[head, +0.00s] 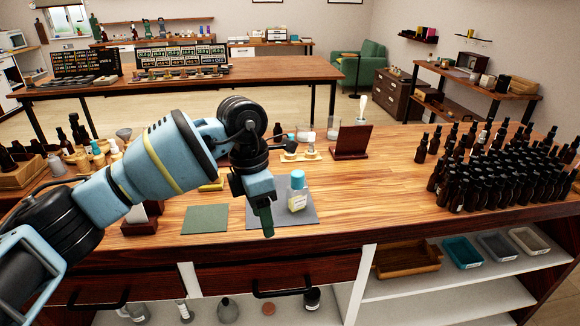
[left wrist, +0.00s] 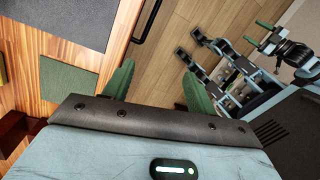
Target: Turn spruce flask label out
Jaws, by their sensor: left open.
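A small clear flask with a teal cap (head: 297,193) stands upright on a dark grey mat (head: 254,212) at the bench's front. A pale yellowish area shows on its lower body; I cannot tell if this is its label or its contents. My left gripper (head: 267,222) hangs just left of the flask, pointing down, apart from it. In the left wrist view its green fingers (left wrist: 158,84) are spread, with nothing between them. The flask does not show in that view. My right gripper (left wrist: 257,33) shows at the upper right there, its green fingertips apart and empty.
A green mat (head: 205,219) lies left of the grey mat. A dark red stand (head: 352,142) is behind the flask. Many dark dropper bottles (head: 490,178) crowd the right side. Bench wood right of the grey mat is clear. Shelves with trays (head: 462,252) are below.

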